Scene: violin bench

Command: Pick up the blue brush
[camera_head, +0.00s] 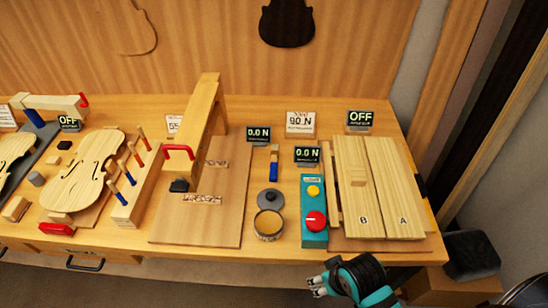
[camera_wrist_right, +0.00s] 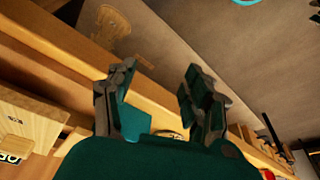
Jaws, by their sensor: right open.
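A small tool with a blue lower part and a pale wooden upper part, which looks like the blue brush (camera_head: 273,167), lies or stands on the bench behind the grey lid. It is small, so its exact shape is hard to tell. My right gripper (camera_head: 318,285) is at the front edge of the bench, in front of the teal control box, well apart from the brush. In the right wrist view its two fingers (camera_wrist_right: 156,98) are spread, with nothing held between them. I cannot make out the brush in the wrist view. My left gripper is not in view.
An open round pot (camera_head: 268,224) and a grey lid (camera_head: 270,198) stand in front of the brush. The teal control box (camera_head: 314,212) with a red button is to their right. A wooden press (camera_head: 205,115) is left, boards A and B (camera_head: 385,190) right.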

